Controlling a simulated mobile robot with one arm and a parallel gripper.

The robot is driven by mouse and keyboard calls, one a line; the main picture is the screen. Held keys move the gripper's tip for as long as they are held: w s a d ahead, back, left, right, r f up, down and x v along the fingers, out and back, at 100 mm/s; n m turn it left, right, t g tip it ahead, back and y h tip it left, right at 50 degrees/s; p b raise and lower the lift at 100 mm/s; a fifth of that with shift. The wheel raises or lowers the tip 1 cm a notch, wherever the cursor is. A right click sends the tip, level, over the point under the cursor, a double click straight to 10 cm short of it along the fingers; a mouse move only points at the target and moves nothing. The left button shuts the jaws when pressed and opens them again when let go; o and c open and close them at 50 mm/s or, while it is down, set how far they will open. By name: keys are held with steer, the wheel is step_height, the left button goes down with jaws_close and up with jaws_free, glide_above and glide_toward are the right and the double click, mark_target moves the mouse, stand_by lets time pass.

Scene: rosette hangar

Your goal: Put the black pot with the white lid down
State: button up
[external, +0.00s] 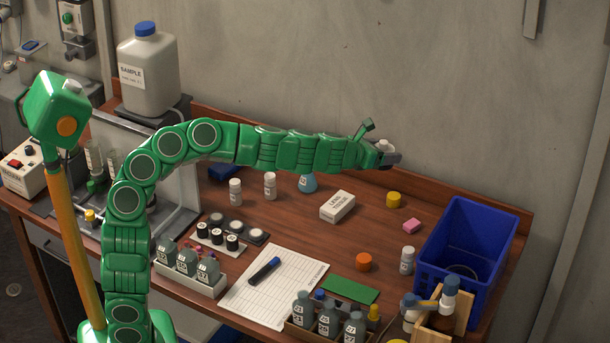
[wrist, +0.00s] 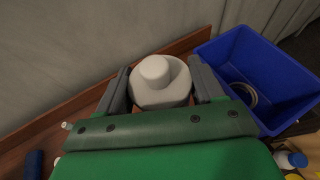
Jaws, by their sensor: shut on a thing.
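My gripper (external: 389,157) is shut on a pale, rounded thing with a white top (wrist: 155,70), and holds it in the air near the back wall. In the wrist view the thing sits between the two dark fingers of my gripper (wrist: 163,88). I see no black body on it; its underside is hidden. In the external view only a small white top (external: 384,146) shows above the fingers. Several small black pots with pale or dark tops (external: 232,242) stand on a white rack left of the middle of the table.
A blue bin (external: 466,230) stands at the right of the table, also in the wrist view (wrist: 235,55). A white box (external: 338,206), yellow pot (external: 393,200), pink block (external: 412,226) and orange pot (external: 364,262) lie around clear brown tabletop.

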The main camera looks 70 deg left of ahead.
steer(key=s+a+f+n+g+y, duration=0.5)
steer(key=s+a+n+g+y, duration=0.3)
steer(key=a+n, duration=0.25)
step_height(320, 180, down, 18)
steer(key=g, duration=0.1)
steer(key=shift+w+a+f, duration=0.85)
steer(key=shift+w+f, duration=0.7)
steer(key=shift+w, duration=0.65)
steer(key=shift+w+a+f, duration=0.9)
steer(key=shift+w+f, duration=0.65)
steer(key=shift+w, duration=0.6)
steer(key=shift+w+a+f, duration=0.85)
steer(key=shift+w+f, duration=0.7)
steer(key=shift+w, duration=0.65)
steer(key=shift+w+f, duration=0.1)
steer(key=shift+w+f, duration=0.1)
steer(key=shift+f, duration=0.1)
steer(key=shift+w+f, duration=0.1)
steer(key=shift+f, duration=1.5)
steer(key=shift+f, duration=0.1)
